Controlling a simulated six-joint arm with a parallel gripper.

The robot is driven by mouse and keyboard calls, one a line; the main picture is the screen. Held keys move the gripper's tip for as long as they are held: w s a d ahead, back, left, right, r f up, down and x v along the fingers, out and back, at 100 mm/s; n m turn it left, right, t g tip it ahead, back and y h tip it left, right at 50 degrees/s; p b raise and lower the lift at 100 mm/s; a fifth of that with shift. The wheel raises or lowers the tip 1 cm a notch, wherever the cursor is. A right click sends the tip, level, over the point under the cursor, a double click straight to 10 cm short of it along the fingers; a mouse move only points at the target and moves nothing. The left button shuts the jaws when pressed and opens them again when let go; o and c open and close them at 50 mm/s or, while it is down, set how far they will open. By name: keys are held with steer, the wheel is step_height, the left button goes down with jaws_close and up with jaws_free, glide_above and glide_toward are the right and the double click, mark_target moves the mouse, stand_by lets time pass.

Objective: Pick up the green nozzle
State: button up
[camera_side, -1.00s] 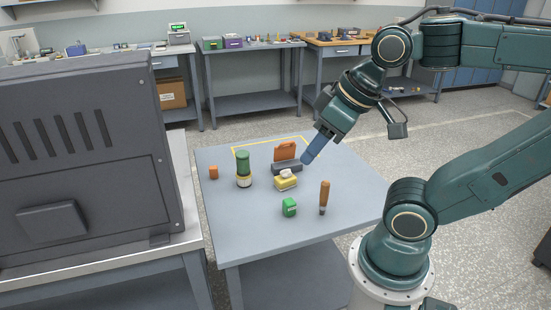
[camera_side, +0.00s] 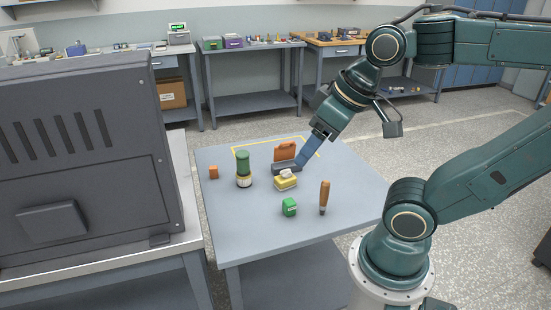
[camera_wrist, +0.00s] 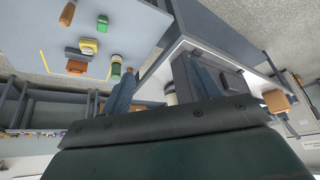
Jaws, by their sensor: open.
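The green nozzle (camera_side: 243,163) looks like a tall green cylinder on a cream ribbed base. It stands upright at the left of the table, and in the wrist view (camera_wrist: 116,71) it shows left of my fingers. My gripper (camera_side: 298,170) is to its right in the side view, pointing down and left, apart from it.
On the table (camera_side: 245,230) are a small orange piece (camera_side: 213,172), an orange item (camera_side: 285,151), a dark grey block (camera_side: 283,168), a yellow block (camera_side: 286,182), a small green box (camera_side: 289,208) and a brown handle (camera_side: 324,195). A large grey machine (camera_side: 80,150) stands left. The front is clear.

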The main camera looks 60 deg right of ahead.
steer(key=w+d+f+m+g, duration=0.2)
steer(key=w+d+f+m, duration=0.1)
steer(key=w+d+m, duration=0.3)
steer(key=m+y, duration=0.4)
steer(key=m, duration=1.5)
glide_above(290, 200)
steer(key=s+d, duration=0.3)
step_height(290, 200, down, 21)
steer(key=shift+s+d+r, duration=0.15)
steer(key=shift+d+r, duration=0.05)
steer(key=shift+f, duration=0.1)
steer(key=shift+h, duration=0.3)
steer(key=shift+x, duration=4.2)
steer(key=shift+s+g, duration=0.1)
steer(key=shift+g, duration=0.2)
